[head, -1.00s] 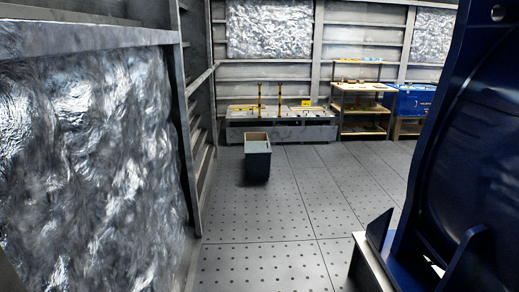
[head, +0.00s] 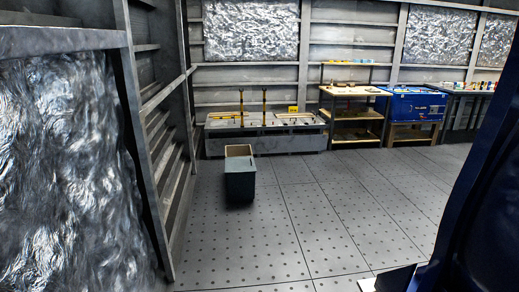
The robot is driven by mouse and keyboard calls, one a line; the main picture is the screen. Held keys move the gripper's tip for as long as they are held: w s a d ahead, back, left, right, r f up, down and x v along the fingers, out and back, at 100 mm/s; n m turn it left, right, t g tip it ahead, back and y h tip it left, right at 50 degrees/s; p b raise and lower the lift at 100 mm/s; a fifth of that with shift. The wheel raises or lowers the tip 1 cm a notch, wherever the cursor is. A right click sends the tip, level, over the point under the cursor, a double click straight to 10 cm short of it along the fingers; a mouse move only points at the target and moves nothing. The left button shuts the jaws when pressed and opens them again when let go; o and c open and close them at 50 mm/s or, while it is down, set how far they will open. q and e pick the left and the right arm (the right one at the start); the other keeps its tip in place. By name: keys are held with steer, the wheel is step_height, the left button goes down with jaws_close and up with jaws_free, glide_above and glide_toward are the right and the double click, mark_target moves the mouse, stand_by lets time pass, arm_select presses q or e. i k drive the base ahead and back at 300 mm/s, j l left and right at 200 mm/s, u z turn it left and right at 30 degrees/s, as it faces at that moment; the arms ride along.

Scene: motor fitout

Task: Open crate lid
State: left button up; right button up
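A blue crate (head: 418,105) with a lighter label stands on a low wooden stand (head: 413,132) at the back right, against the far wall. Its top looks covered, but it is too small to tell how the lid sits. Neither of my grippers shows in the head view, so I cannot tell what they hold.
A grey-green bin (head: 240,182), open on top, stands on the floor left of centre. A low grey bench (head: 265,142) with yellow posts and a wooden shelf table (head: 352,92) line the back. A large dark blue structure (head: 475,190) blocks the right. The middle floor is clear.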

mark_target(245, 164)
steer(key=i, duration=4.15)
